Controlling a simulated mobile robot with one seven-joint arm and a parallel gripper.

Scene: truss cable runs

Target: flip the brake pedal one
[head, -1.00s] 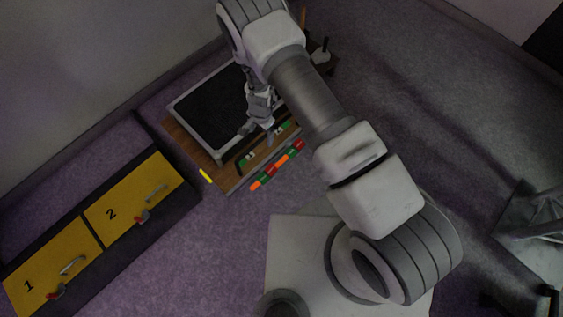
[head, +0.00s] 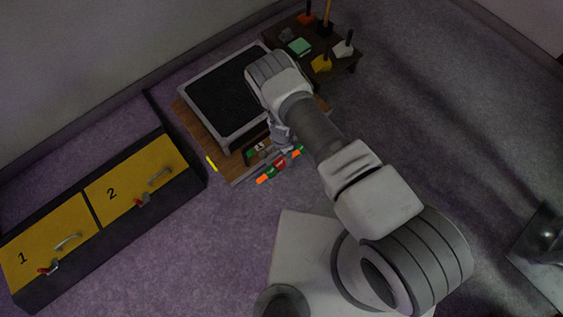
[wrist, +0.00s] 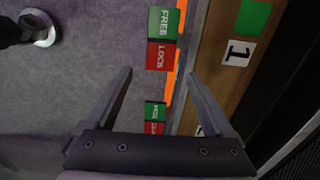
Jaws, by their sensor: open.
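A white plate with a black 1 (wrist: 240,52) and a green square (wrist: 253,17) is on the wooden board's edge in the wrist view. Beside it, along an orange strip (wrist: 172,92), is a pedal-like pair, green FREE (wrist: 162,22) above red LOCK (wrist: 160,56). A second green and red pair (wrist: 154,117) lies lower, between my fingers. My gripper (wrist: 160,73) is open and empty, its fingertips just below the upper pair in the picture. The coloured row (head: 279,164) shows in the head view beside my gripper, partly hidden by my arm.
A black-topped grey tray (head: 196,126) stands on the wooden board. Yellow drawers 1 (head: 37,272) and 2 (head: 125,205) stand at the left. A dark rack with coloured blocks (head: 350,62) stands at the back right. Purple floor lies open at the right.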

